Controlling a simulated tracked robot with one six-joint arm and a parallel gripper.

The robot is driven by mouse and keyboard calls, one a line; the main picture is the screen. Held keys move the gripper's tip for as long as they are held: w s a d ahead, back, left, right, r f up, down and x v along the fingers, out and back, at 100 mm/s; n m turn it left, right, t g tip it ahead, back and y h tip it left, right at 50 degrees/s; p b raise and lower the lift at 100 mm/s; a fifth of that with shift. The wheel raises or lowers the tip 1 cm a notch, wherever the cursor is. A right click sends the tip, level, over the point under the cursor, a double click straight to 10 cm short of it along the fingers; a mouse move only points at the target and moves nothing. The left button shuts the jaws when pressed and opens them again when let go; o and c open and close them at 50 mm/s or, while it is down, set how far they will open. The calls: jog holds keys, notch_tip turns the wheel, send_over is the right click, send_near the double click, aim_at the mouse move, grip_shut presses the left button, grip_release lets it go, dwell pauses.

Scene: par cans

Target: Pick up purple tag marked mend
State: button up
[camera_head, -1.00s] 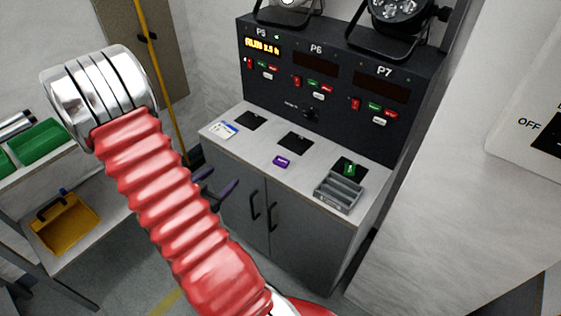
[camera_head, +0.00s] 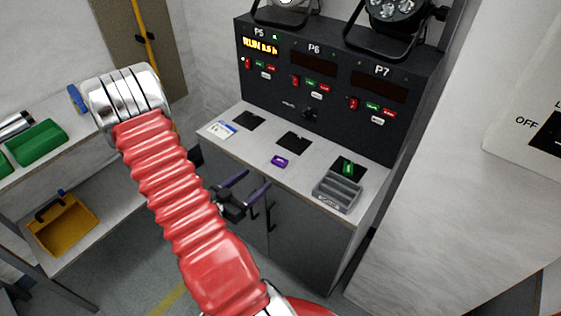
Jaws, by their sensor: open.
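The purple tag (camera_head: 280,162) lies flat on the pale counter top (camera_head: 252,147), near its front edge and below the P6 panel. Its lettering is too small to read. My gripper (camera_head: 252,183) is open and empty, with two purple-tipped fingers. In the picture it shows in front of the cabinet doors, below and left of the tag, and apart from it. My red ribbed arm hides part of the cabinet's left side and the floor.
A grey divided tray (camera_head: 337,192) stands right of the tag, with a green tag (camera_head: 347,168) behind it. A white and blue card (camera_head: 222,128) lies at the counter's left. Black squares mark the counter. The control panel (camera_head: 320,85) rises behind. A shelf with green bins (camera_head: 35,144) stands left.

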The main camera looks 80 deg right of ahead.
send_near(278, 162)
jog(key=shift+x, duration=2.05)
jog(key=shift+w+d+f, duration=0.1)
jog(key=shift+d+f, duration=0.05)
jog(key=shift+x, duration=2.45)
jog(key=c, duration=1.2)
jog(key=shift+o, duration=0.2)
jog(key=shift+r, duration=0.35)
notch_tip(278, 162, up, 10)
jog(key=shift+f, duration=0.15)
